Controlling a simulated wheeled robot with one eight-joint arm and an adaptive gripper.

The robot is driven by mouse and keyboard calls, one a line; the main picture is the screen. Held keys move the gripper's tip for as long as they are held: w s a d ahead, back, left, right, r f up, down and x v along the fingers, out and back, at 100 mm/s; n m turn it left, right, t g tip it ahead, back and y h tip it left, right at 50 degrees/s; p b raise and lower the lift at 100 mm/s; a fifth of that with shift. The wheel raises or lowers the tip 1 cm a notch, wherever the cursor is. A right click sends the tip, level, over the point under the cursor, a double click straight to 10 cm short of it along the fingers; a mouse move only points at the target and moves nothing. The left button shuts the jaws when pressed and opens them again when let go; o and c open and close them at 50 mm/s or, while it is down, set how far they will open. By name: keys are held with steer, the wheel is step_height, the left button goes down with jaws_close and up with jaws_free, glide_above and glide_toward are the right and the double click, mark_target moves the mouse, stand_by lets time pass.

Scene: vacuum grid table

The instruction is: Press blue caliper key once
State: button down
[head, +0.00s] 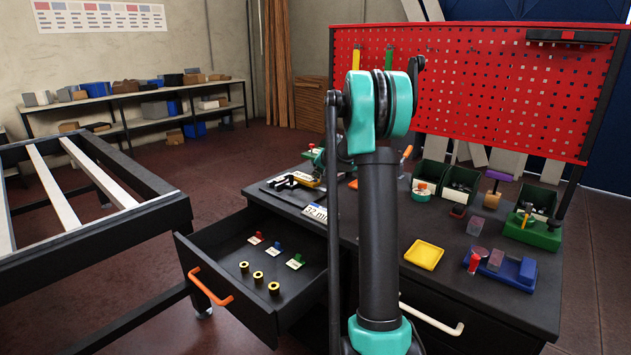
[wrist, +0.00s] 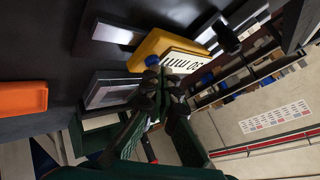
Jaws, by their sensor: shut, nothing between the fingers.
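The caliper (head: 280,182) lies on the dark bench top at the left, with a yellow part (head: 307,180) at its right end. In the head view my gripper (head: 317,157) is over the bench's back left, partly behind my arm.
An open drawer (head: 225,255) holds small coloured pieces and several yellow rings. A yellow tray (head: 424,255), dark green bins (head: 430,174) and a blue holder (head: 505,268) stand to the right. A red pegboard (head: 480,85) rises behind the bench.

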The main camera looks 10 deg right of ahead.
steer(key=shift+r, duration=0.8)
steer(key=shift+r, duration=2.5)
